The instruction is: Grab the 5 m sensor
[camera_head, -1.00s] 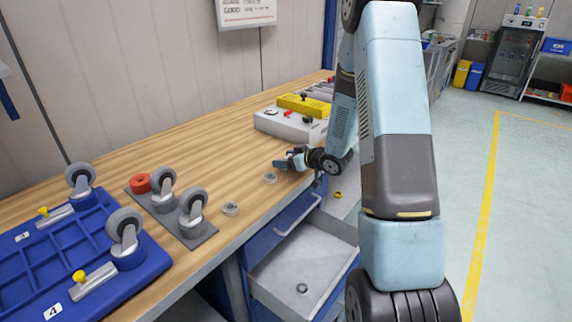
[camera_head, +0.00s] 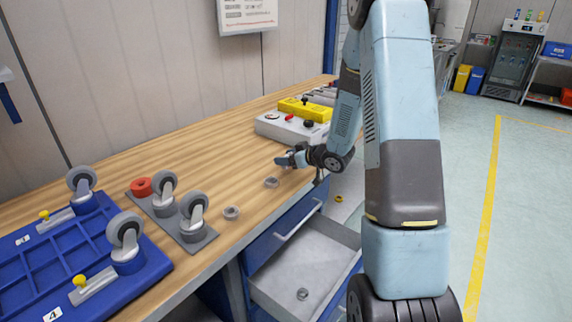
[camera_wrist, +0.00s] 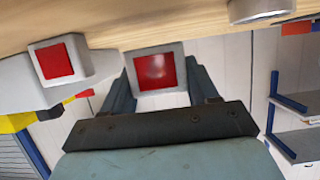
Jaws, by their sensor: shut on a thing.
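My gripper (camera_head: 281,160) is above the workbench near its front edge, in front of the control box. In the wrist view, my gripper (camera_wrist: 155,80) is shut on a grey block with a square red face, which I take to be the sensor (camera_wrist: 155,72). No label is readable on it, so I cannot confirm that it is the 5 m one. A second grey piece with a red square face (camera_wrist: 58,61) is to its left, close by. In the head view the held sensor is too small and covered to make out.
A control box (camera_head: 292,127) with a yellow top stands behind my gripper. Round metal pieces (camera_head: 231,213) lie along the bench's front edge. Casters (camera_head: 193,206) and a blue tray (camera_head: 60,250) are at left. A drawer (camera_head: 310,270) hangs open below the bench, holding a small ring.

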